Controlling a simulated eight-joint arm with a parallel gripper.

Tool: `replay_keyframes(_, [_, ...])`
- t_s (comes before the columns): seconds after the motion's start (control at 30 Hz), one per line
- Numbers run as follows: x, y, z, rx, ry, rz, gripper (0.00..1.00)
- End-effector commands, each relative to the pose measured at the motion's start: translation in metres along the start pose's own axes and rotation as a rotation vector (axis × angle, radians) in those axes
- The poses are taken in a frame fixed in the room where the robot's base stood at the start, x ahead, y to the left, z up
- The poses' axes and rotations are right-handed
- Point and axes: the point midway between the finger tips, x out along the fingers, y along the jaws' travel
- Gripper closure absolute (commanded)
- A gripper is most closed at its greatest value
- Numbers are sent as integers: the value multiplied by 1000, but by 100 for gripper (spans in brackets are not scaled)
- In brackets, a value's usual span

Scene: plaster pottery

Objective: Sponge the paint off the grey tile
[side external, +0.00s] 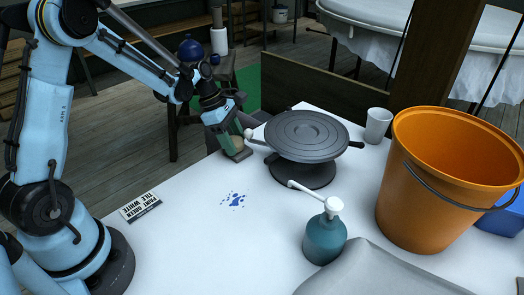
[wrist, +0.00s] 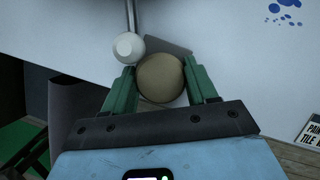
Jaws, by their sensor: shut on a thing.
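My gripper (side external: 226,128) is shut on a round tan sponge (wrist: 160,78), between its green fingers in the wrist view. The sponge is just above or touching a small flat grey piece (side external: 239,155) at the table's far left edge; I cannot tell which, nor whether that piece is the tile. The grey piece is partly hidden behind the sponge in the wrist view (wrist: 170,46). A splatter of blue paint (side external: 236,200) lies on the white surface, nearer the camera and apart from my gripper. It also shows at the top right of the wrist view (wrist: 286,8).
A dark turntable (side external: 306,133) stands right of my gripper, with a white-knobbed rod (wrist: 129,46) close to the fingers. A teal pump bottle (side external: 324,238), orange bucket (side external: 430,195), white cup (side external: 377,124) and grey cloth (side external: 370,272) are further right. A printed card (side external: 140,207) lies left.

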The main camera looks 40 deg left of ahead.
Motion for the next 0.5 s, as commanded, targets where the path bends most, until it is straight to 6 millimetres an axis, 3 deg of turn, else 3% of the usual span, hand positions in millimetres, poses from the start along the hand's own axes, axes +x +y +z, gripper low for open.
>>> replay_keyframes(0.5, [0, -15, 0, 1, 5, -2, 67])
